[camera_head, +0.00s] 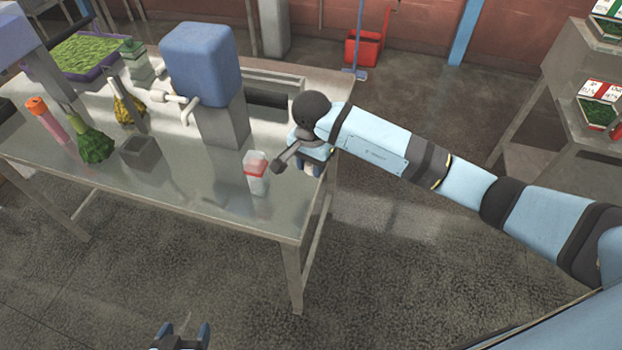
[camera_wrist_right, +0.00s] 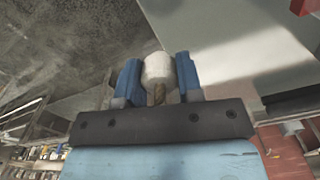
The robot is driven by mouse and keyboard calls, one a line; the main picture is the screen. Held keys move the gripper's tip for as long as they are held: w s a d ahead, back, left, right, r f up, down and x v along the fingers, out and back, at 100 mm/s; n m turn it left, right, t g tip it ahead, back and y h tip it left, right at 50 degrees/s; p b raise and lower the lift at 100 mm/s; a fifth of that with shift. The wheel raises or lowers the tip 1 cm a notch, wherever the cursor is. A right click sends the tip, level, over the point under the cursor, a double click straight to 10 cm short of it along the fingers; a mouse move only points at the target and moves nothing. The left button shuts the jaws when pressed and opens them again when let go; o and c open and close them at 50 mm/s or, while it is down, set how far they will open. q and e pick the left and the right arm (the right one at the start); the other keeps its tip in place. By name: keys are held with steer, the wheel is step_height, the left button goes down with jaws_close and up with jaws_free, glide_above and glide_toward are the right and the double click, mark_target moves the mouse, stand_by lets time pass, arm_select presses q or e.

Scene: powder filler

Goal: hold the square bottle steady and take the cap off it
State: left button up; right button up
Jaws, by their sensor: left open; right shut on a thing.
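A clear bottle (camera_head: 257,175) with a red band and a pale top stands upright near the table's front right. A squarish green bottle (camera_head: 135,62) stands at the back left; I cannot tell which one is the task's bottle. My right gripper (camera_head: 311,169) is at the table's right edge, right of the clear bottle and apart from it. It is shut on a white rounded thing (camera_wrist_right: 157,68), seen between the blue fingers in the right wrist view. I cannot tell whether this is a cap. My left gripper (camera_head: 182,333) is open and empty, low in front of the table.
A blue-topped machine (camera_head: 203,65) with a pale spout stands mid-table, near a small grey box (camera_head: 138,151). Green and yellow bundles, a pink bottle with an orange cap (camera_head: 42,112) and a purple tray (camera_head: 90,42) are at the left. The table's front right is mostly clear.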

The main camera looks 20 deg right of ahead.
mark_target(311, 190)
step_height(311, 190, down, 7)
steer(key=shift+p, duration=0.45)
steer(key=shift+f, duration=0.1)
steer(key=shift+f, duration=0.15)
steer(key=o, duration=1)
